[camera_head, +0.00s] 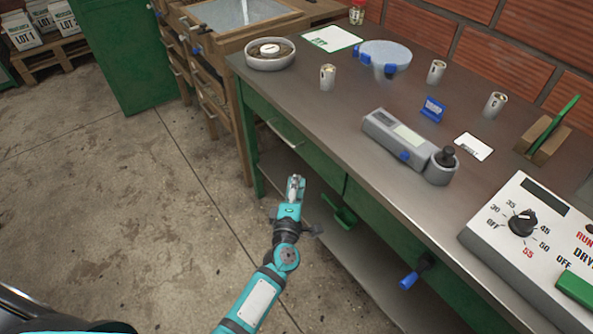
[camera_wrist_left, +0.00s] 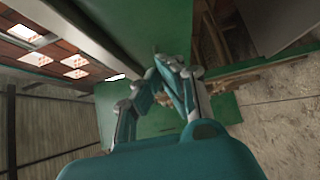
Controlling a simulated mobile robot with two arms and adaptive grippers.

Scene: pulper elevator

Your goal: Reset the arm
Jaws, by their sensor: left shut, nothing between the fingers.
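My left gripper (camera_head: 295,183) is in the middle of the head view, in front of the green workbench (camera_head: 302,150). It is shut and empty, and its teal arm comes up from the bottom of the picture. In the left wrist view the fingers (camera_wrist_left: 165,68) show close together with nothing held, in front of green surfaces. I cannot tell whether the gripper touches the bench. My right gripper is not in view.
On the bench top are a grey meter (camera_head: 408,143), a dryer control box (camera_head: 540,245), a round dish (camera_head: 270,54), a blue-handled round tray (camera_head: 384,54) and several small cans. A blue-handled crank (camera_head: 416,272) sticks out from the bench front. The floor (camera_head: 120,200) to the left is clear.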

